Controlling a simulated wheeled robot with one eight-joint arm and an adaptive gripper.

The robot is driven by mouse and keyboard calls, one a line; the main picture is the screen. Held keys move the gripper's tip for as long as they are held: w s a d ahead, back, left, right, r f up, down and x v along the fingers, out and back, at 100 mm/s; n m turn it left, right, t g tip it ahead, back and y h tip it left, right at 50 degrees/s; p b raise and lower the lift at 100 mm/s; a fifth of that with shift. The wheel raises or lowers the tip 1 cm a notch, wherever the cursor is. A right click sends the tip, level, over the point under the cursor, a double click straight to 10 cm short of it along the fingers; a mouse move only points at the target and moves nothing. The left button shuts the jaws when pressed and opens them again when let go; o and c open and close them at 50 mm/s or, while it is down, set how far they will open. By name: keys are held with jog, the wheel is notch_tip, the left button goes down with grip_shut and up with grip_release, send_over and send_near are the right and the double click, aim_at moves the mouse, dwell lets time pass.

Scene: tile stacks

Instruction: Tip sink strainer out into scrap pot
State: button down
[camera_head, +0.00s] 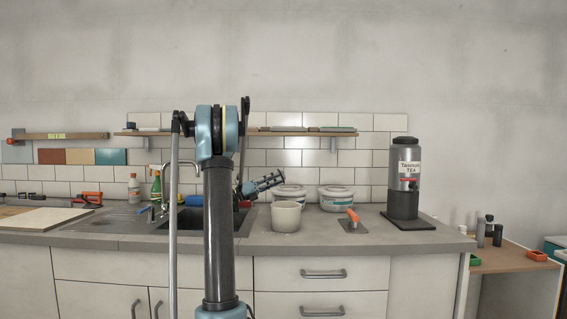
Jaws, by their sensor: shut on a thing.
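The scrap pot (286,217), a plain off-white open pot, stands upright on the counter just right of the sink. My gripper (264,184) shows right of my arm's dark upright link, tilted, above and left of the pot. It is shut; its fingertips and what they hold are too small and too hidden to make out clearly. I cannot pick out the sink strainer as a separate shape.
Bottles (134,188) and a tap (167,172) stand at the sink's left and back.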

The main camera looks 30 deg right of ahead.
jog(key=s+d+f+m+y, duration=0.2)
jog(key=s+d+m+y, duration=0.3)
jog(key=d+y, duration=0.65)
jog(key=s+a+r+m+t+y, duration=0.4)
jog(key=a+r+t+y, duration=0.2)
jog(key=a+r+y, duration=0.4)
jog(key=shift+s+a+r+t, duration=0.15)
jog(key=shift+a+r+t, duration=0.15)
jog(key=shift+a+r, duration=0.4)
